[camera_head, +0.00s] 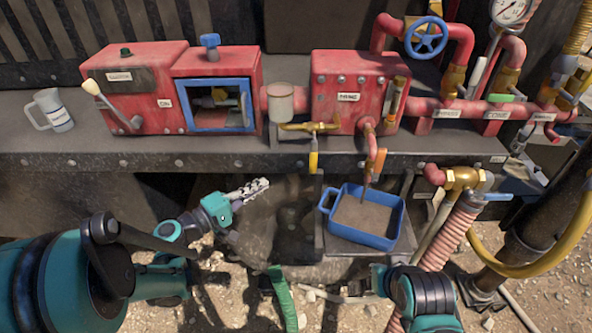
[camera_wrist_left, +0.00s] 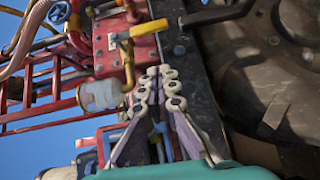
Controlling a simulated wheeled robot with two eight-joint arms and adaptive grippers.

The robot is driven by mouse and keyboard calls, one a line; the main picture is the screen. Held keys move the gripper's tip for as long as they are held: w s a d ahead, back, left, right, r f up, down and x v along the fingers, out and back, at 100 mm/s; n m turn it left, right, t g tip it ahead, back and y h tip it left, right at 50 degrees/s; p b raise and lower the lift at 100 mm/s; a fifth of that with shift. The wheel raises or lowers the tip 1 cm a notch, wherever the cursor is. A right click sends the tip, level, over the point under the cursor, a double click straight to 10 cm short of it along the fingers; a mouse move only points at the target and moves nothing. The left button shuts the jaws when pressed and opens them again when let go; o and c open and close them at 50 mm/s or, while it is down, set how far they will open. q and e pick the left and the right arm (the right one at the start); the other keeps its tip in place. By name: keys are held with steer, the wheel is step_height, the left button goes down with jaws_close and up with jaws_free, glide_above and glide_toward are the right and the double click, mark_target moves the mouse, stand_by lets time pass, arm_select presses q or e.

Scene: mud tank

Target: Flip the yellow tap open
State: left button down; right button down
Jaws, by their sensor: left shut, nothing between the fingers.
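The yellow tap (camera_head: 313,161) is a flat yellow lever. It hangs down from a brass valve (camera_head: 309,127) at the front of the red machine, over the bench's front edge. In the left wrist view the yellow tap (camera_wrist_left: 149,28) lies just beyond my fingertips. My left gripper (camera_head: 263,184) is shut and empty, below and to the left of the tap, apart from it. Its closed fingers also show in the left wrist view (camera_wrist_left: 165,72). My right gripper (camera_head: 345,294) is low at the bottom centre, partly hidden by its own wrist; its finger state is unclear.
A blue tray of mud (camera_head: 327,210) stands under a red spout with an orange lever (camera_head: 377,160). A white canister (camera_head: 281,102) sits left of the brass valve. The bench edge (camera_head: 200,163) runs above my left gripper. A grey mug (camera_head: 52,111) stands at far left.

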mark_target(314, 158)
arm_select(q)
steer(key=shift+a+r+n+t, duration=0.15)
steer(key=shift+a+n+t, duration=0.15)
steer(key=shift+w, duration=0.1)
steer(key=s+d+b+x, duration=0.2)
steer(key=b+x, duration=0.1)
steer(key=x, duration=0.9)
steer(key=shift+w+d, duration=0.2)
steer(key=shift+d, duration=0.15)
